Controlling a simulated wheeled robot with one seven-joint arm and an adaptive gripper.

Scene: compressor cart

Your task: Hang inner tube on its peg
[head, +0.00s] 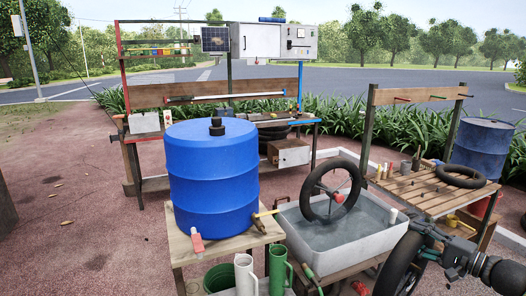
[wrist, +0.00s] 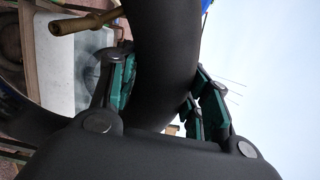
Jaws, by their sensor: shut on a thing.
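My gripper (head: 428,246) is at the lower right of the head view, shut on a black inner tube (head: 398,266). The tube hangs upright beside the right end of the grey water basin, its lower part cut off by the picture edge. In the wrist view, the tube (wrist: 165,60) passes between the green-padded fingers of my gripper (wrist: 160,88). A wooden board (head: 425,93) on two posts at the right carries thin red pegs (head: 402,99). The held tube is below and in front of this board, apart from the pegs.
A black wheel (head: 333,191) stands in the basin (head: 290,232). Another black ring (head: 461,175) lies on the slatted wooden bench (head: 425,200) under the pegs, near small upright items. A blue barrel (head: 212,170) stands left. The space before the pegboard looks clear.

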